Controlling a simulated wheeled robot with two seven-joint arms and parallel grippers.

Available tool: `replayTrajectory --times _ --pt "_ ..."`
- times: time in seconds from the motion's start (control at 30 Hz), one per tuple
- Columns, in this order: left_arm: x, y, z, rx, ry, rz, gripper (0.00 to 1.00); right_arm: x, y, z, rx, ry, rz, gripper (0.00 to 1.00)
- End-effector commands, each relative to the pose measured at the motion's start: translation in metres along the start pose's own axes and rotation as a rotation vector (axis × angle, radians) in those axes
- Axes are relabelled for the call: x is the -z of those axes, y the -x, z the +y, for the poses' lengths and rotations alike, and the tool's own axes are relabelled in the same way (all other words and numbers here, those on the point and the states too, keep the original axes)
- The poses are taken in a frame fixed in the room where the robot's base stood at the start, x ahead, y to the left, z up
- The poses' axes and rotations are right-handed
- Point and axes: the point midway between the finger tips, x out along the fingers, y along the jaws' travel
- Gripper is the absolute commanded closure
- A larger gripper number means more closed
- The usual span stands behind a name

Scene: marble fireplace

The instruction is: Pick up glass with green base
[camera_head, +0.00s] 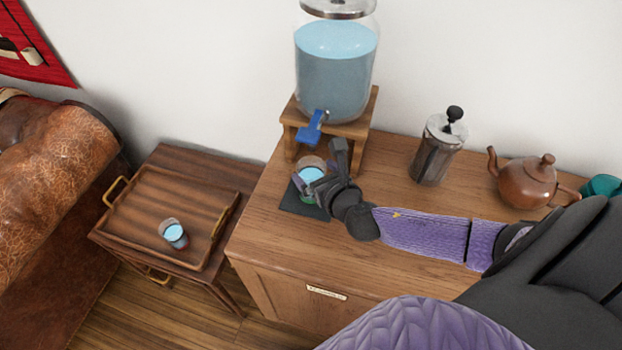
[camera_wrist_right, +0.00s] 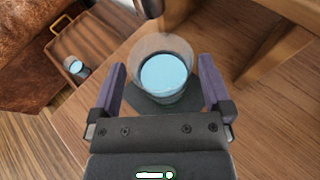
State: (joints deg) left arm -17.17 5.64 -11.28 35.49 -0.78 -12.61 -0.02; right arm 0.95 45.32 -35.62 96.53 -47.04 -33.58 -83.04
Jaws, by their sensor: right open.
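The glass with the green base (camera_head: 309,171) holds blue liquid and stands upright on a dark square mat (camera_head: 291,203) on the wooden cabinet, below the dispenser's tap. In the right wrist view the glass (camera_wrist_right: 165,76) is between the two fingers, with a gap visible on each side. My right gripper (camera_head: 319,168) is open around the glass; its fingers also show in the right wrist view (camera_wrist_right: 162,72). The gripper partly hides the glass and its base in the head view. My left gripper is out of view.
A water dispenser (camera_head: 335,80) on a wooden stand (camera_head: 357,127) is just behind. A French press (camera_head: 438,150) and brown teapot (camera_head: 526,182) stand right. Another glass (camera_head: 173,234) is on a wooden tray (camera_head: 150,195) on the lower left table. The cabinet front is clear.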

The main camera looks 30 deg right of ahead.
Motion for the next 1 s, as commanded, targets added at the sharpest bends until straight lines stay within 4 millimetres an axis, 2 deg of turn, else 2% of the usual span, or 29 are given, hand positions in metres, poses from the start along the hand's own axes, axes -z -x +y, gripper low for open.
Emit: replayTrajectory --times 0.03,0.13,0.37,0.83,1.0 --pt "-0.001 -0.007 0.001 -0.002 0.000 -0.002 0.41 0.003 -0.011 0.000 0.002 0.000 -0.003 0.00" --pt "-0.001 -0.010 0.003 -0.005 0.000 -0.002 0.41 0.002 -0.023 0.000 0.001 0.000 -0.001 0.00" --pt "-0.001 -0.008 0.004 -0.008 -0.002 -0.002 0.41 0.000 -0.024 0.000 0.000 0.001 0.000 0.00" --pt "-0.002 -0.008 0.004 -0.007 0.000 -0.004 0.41 0.001 -0.024 0.000 0.001 0.001 0.000 1.00" --pt "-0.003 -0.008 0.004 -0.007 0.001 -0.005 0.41 0.000 -0.024 0.000 0.001 0.001 -0.001 1.00"
